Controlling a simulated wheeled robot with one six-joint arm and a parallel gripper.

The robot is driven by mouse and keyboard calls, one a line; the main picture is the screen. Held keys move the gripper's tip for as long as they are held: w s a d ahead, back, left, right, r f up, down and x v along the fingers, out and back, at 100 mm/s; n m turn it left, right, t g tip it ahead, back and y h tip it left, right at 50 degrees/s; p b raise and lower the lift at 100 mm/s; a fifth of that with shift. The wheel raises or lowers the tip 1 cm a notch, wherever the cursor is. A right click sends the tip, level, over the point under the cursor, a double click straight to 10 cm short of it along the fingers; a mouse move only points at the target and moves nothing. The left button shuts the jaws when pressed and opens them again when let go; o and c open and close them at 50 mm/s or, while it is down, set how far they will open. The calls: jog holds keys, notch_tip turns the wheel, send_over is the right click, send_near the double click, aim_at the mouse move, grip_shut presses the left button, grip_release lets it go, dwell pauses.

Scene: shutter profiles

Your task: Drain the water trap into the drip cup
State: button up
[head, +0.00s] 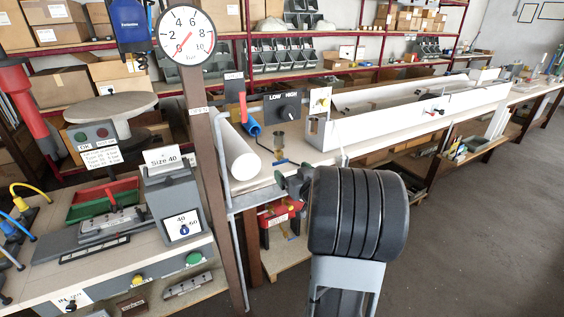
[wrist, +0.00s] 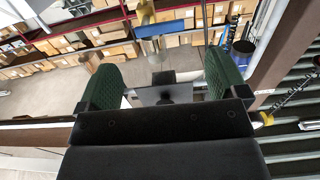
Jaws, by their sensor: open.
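An amber-and-clear bowl, which looks like the water trap (head: 280,140), shows at the bench's front part in the head view. In the wrist view, a similar amber piece (wrist: 145,12) hangs at the top centre, beyond my fingertips. A small clear bluish vessel (wrist: 154,47) is just below it in that picture; I cannot tell whether this is the drip cup. My gripper (head: 293,181) is at the bench's front edge in the head view, partly hidden by my own arm. In the wrist view, its green pads (wrist: 163,78) are wide apart with nothing gripped between them.
A brown post with a round gauge (head: 186,36) stands left of my arm. A white tube (head: 240,157), a blue cylinder (head: 253,128) and a LOW/HIGH knob box (head: 283,108) are on the bench. A long white channel (head: 415,112) runs right. The floor at right is clear.

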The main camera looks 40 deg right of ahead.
aim_at(281, 162)
jog(key=shift+w+d+p, duration=0.2)
jog(key=shift+w+d, duration=0.05)
jog(key=shift+w, duration=1.55)
jog(key=shift+w+d+p, duration=0.2)
jog(key=shift+w, duration=1.55)
jog(key=c, duration=0.9)
